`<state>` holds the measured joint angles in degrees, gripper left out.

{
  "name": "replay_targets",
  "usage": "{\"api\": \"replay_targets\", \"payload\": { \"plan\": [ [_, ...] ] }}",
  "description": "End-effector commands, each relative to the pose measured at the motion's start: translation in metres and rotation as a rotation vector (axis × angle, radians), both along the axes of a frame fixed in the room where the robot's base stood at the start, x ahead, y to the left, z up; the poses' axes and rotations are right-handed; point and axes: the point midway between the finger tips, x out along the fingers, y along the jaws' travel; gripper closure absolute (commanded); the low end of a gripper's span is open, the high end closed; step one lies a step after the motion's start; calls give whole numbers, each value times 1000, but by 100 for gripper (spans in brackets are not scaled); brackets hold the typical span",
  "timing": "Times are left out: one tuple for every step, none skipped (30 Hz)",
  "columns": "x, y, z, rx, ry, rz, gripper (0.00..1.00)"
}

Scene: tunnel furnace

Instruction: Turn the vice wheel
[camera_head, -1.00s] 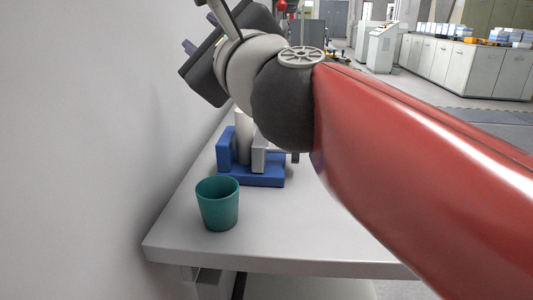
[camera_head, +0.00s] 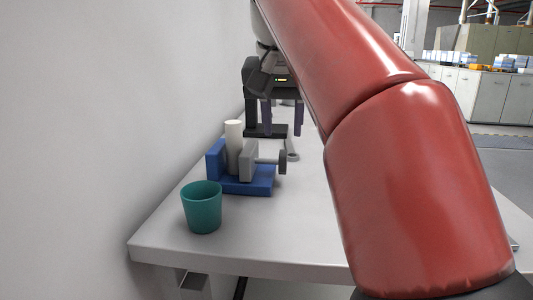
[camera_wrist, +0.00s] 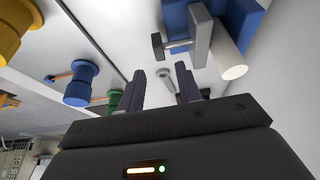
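The vice (camera_head: 250,185) has a blue base and a grey jaw and stands on the table. Its dark grey wheel (camera_head: 283,162) is on a shaft at the vice's right side. A white cylinder (camera_head: 234,140) stands upright by the jaws. My gripper (camera_head: 282,122) is beyond the vice, with its fingers pointing down, spread and empty. In the wrist view my gripper's (camera_wrist: 160,85) fingers are apart. The vice (camera_wrist: 203,38) is at the top right there, with the wheel (camera_wrist: 157,46) ahead of the fingers, not touching them.
A teal cup (camera_head: 202,208) stands on the table in front of the vice. A wall (camera_head: 80,130) runs along the left. The wrist view shows blue (camera_wrist: 80,85), yellow (camera_wrist: 15,30) and green (camera_wrist: 115,98) spool-like objects at left.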

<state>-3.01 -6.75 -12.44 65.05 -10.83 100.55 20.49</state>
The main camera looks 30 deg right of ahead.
Motion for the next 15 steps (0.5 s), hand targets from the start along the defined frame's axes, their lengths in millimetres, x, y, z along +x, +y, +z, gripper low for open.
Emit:
{"api": "replay_targets", "payload": {
  "plan": [
    [0, -2, -6, -2, 5, -3, 65],
    [1, -2, -10, -1, 7, -2, 65],
    [3, -3, -16, -1, 7, -2, 65],
    [5, -4, -20, 0, 6, -2, 65],
    [6, -5, -25, 0, 7, -1, 65],
    [9, -6, -32, 0, 6, -2, 65],
    [10, -8, -36, 1, 6, -1, 65],
    [12, -9, -41, 1, 7, -1, 65],
    [14, -10, -47, 1, 5, -1, 65],
    [15, -11, -51, 1, 5, -1, 65],
    [17, -11, -54, 1, 5, -1, 65],
    [19, -12, -58, 1, 4, 1, 65],
    [20, -13, -61, 1, 4, 1, 65],
    [20, -14, -64, 1, 4, 1, 65],
    [22, -14, -66, 1, 3, 1, 65]
  ]
}}
